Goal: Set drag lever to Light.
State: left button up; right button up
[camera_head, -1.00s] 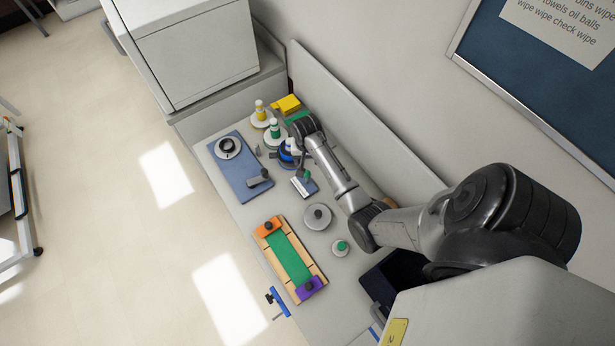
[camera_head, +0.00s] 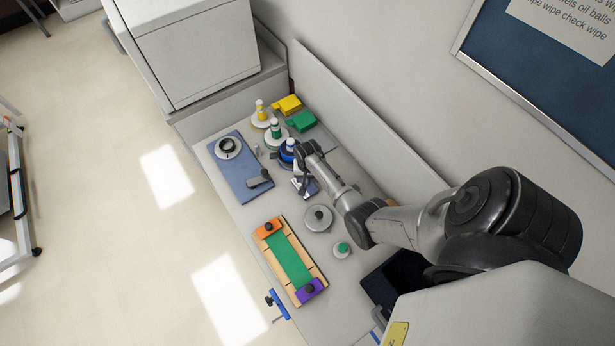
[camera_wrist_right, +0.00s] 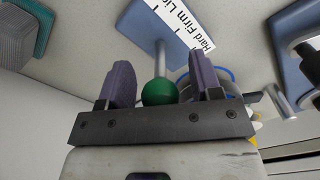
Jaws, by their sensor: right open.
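The drag lever shows in the right wrist view as a metal rod with a green ball knob (camera_wrist_right: 159,92) on a blue base (camera_wrist_right: 148,22). A white label (camera_wrist_right: 182,22) beside it reads "Hard Firm" and a cut-off word starting "Li". My right gripper (camera_wrist_right: 160,62) is open, with one purple finger on each side of the knob and rod. Gaps show between the fingers and the knob. In the head view the lever's base (camera_head: 311,188) is partly hidden under my right gripper, and the knob is covered. My left gripper is not in view.
Close by are bottles on round stands (camera_head: 275,133), yellow (camera_head: 289,104) and green (camera_head: 303,121) blocks, and a blue plate with a dial and handle (camera_head: 238,170). A grey disc (camera_head: 318,218) and a wooden board with a green strip (camera_head: 290,260) lie nearer. A wall panel stands behind.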

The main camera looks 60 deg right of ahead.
grip_shut()
dwell(0.6)
